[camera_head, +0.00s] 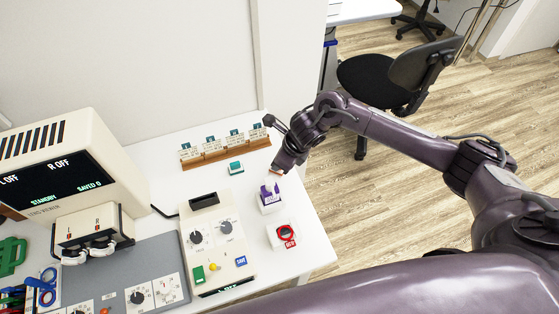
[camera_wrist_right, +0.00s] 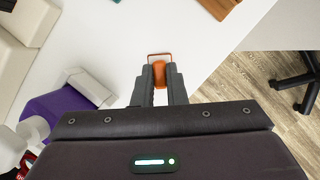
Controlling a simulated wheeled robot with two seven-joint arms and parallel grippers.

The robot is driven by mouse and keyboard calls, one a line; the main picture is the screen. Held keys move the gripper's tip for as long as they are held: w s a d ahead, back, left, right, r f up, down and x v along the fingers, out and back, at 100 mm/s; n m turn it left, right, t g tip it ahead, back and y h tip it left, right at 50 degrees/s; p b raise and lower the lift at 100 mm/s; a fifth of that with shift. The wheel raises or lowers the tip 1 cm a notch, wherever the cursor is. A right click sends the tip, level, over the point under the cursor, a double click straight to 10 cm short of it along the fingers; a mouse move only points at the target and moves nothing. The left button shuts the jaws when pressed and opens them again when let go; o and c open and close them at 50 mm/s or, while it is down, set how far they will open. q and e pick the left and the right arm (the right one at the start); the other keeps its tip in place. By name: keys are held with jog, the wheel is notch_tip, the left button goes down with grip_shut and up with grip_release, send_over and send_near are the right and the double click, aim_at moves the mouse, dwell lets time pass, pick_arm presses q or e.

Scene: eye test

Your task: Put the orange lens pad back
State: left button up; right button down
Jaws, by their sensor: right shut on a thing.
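My right gripper (camera_head: 275,177) is over the right part of the white table, just behind a purple item in a white holder (camera_head: 270,204). In the right wrist view my right gripper (camera_wrist_right: 159,84) is shut on a small orange thing, which looks like the orange lens pad (camera_wrist_right: 159,76). A thin reddish wire loop shows at its far end. The pad is mostly hidden by the fingers in the head view. The purple item (camera_wrist_right: 62,103) with its white holder also shows at the left of the right wrist view. My left gripper is not in view.
A wooden rack of labelled cards (camera_head: 226,149) stands at the back, with a small teal-topped block (camera_head: 236,168) before it. A white block with a red ring (camera_head: 283,237) stands near the right edge. Cream instruments (camera_head: 217,244) fill the left. A black chair (camera_head: 376,82) stands beyond.

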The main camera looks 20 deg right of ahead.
jog(key=c, duration=1.5)
grip_release()
jog(key=shift+f, duration=0.1)
jog(key=shift+r+p, duration=0.25)
jog(key=shift+p, duration=0.05)
jog(key=shift+d+r, duration=0.15)
jog(key=shift+r, duration=0.15)
jog(key=b+v, duration=0.2)
jog(key=v, duration=0.9)
jog(key=shift+s+r+b, duration=0.1)
jog(key=shift+s+b, duration=0.05)
jog(key=shift+b, duration=0.15)
